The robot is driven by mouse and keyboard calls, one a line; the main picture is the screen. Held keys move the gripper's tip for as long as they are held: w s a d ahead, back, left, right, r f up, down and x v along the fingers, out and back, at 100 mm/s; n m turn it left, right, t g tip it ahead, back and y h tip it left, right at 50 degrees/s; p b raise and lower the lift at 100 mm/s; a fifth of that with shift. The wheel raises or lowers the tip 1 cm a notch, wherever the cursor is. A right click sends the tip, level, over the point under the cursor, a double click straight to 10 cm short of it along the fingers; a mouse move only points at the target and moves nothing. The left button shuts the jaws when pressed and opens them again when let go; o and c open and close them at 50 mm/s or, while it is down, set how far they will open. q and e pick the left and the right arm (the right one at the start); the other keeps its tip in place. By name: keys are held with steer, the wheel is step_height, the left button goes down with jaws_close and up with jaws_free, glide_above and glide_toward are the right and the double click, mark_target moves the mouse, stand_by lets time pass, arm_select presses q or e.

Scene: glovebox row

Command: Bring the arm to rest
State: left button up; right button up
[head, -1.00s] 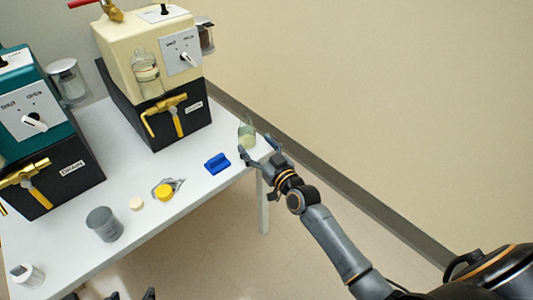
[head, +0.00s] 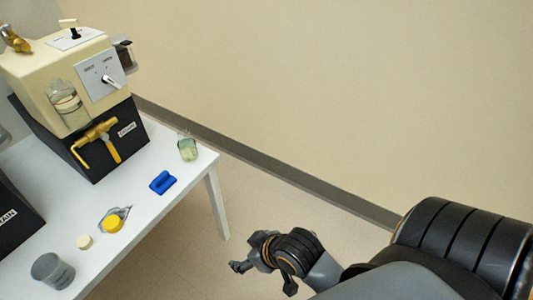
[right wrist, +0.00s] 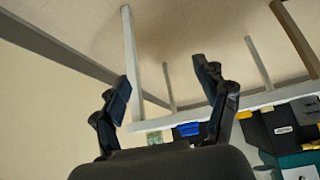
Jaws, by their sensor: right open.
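My right gripper (head: 240,267) is off the table, over the floor to the right of the table's front edge in the head view. In the right wrist view its two fingers (right wrist: 168,95) are spread apart with nothing between them. The right arm is folded back toward my body at the lower right. My left gripper is not in view.
A white table (head: 140,215) bears a cream glovebox unit (head: 75,80) with a brass drain tap, a green-tinted glass vessel (head: 188,148), a blue block (head: 162,182), a yellow-lidded item (head: 113,223) and a grey cup (head: 52,271). The floor right of the table is clear.

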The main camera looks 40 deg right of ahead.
steer(key=s, duration=0.1)
steer(key=s+d+g, duration=0.1)
steer(key=s, duration=0.1)
steer(key=s+d+m+g+h, duration=0.1)
steer(key=s, duration=0.1)
steer(key=shift+s+r, duration=0.2)
